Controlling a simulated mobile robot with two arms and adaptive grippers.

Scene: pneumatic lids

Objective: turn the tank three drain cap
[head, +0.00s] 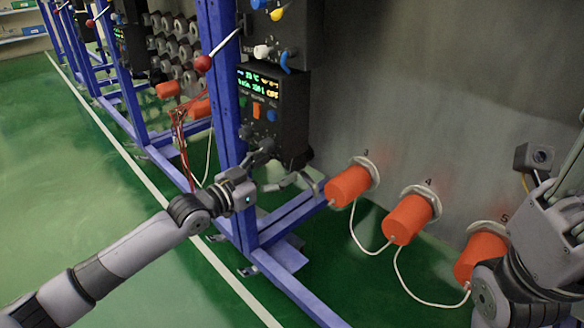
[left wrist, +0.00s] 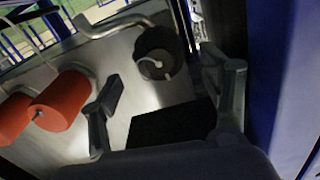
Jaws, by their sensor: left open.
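Three orange drain caps stick out from the grey tank wall in the head view. In the left wrist view the open fingers (left wrist: 165,85) frame a dark round fitting with a pale loop (left wrist: 158,55). Two orange caps (left wrist: 60,100) lie left of the fingers there; which ones I cannot tell. My right arm shows at the right edge, its fingers out of sight.
The cap marked 4 (head: 408,218) and the cap marked 5 (head: 480,255) hang on white cords to the right. A blue frame post (head: 222,80) and a black control box (head: 272,112) stand close to my left gripper. Green floor (head: 90,190) is clear at left.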

